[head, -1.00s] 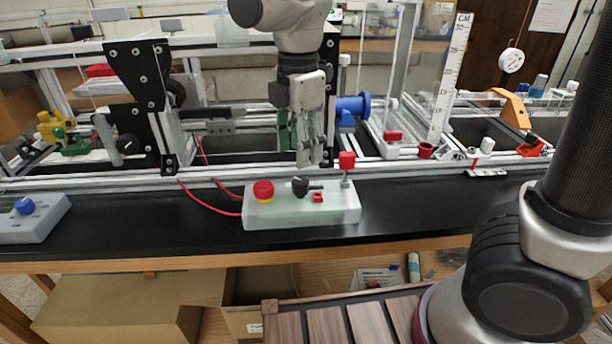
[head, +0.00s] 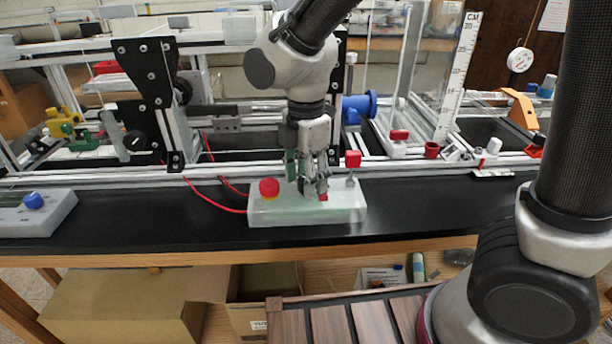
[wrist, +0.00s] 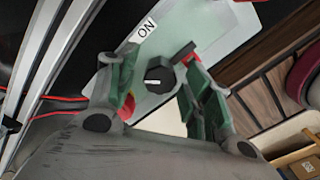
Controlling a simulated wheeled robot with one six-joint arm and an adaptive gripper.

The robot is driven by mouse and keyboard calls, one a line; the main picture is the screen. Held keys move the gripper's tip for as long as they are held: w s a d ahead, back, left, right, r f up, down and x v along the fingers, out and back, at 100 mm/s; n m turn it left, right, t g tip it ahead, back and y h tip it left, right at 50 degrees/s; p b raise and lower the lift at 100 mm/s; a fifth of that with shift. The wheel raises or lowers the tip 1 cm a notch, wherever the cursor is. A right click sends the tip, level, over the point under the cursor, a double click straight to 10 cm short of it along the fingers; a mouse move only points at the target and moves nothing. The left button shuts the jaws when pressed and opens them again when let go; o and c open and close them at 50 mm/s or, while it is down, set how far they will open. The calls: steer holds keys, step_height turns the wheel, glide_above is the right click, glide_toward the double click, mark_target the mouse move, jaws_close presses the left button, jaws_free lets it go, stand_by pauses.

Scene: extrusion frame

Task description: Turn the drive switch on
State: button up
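The pale control box (head: 285,213) sits on the black bench top. Its black rotary switch (wrist: 158,78) shows in the wrist view, with a white line on its face; the gripper hides it in the head view. My gripper (head: 314,190) points down over the box in the head view. In the wrist view its green-padded fingers (wrist: 158,72) are apart, one on each side of the switch. I cannot tell whether they touch it.
A red mushroom button (head: 269,187) is left of my gripper on the box, and a red-topped post (head: 353,160) stands close on the right. Red wires (head: 215,203) run to the box's left. A frame rail (head: 430,166) runs behind. The bench right of the box is clear.

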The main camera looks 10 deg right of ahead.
steer(key=c, duration=0.9)
steer(key=shift+m, duration=0.6)
steer(key=m, duration=0.3)
steer(key=shift+m, duration=0.4)
steer(key=m, duration=0.9)
steer(key=shift+m, duration=1.9)
